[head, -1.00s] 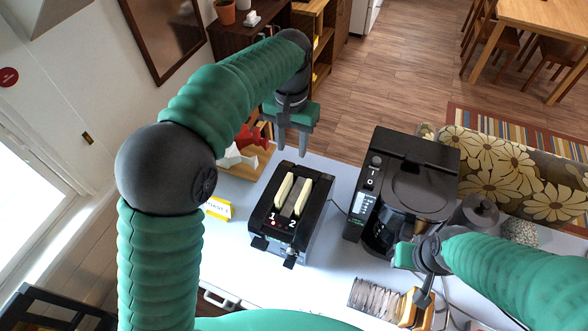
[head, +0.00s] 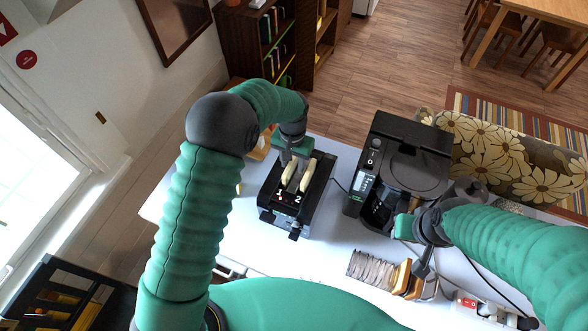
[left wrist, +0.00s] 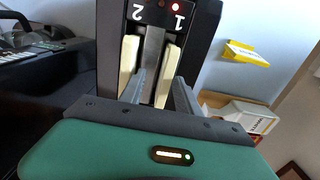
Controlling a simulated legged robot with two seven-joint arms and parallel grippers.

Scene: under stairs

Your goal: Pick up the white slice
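Two pale cream slices stand upright in the slots of a black toaster (head: 312,205). The slice in slot 1 (head: 288,173) is partly covered by my left gripper in the head view, and the slice in slot 2 (head: 306,176) is beside it. Both show in the left wrist view: slice 1 (left wrist: 167,72) and slice 2 (left wrist: 128,58). I cannot tell them apart by colour. My left gripper (left wrist: 162,95) is open, its fingers on either side of the slot 1 slice, with gaps visible. My right gripper (head: 424,264) is low beside an orange-and-black item; its fingers are unclear.
A black coffee maker (head: 405,165) stands right of the toaster. A yellow-and-white card (left wrist: 245,53) and white box (left wrist: 250,116) are near the toaster.

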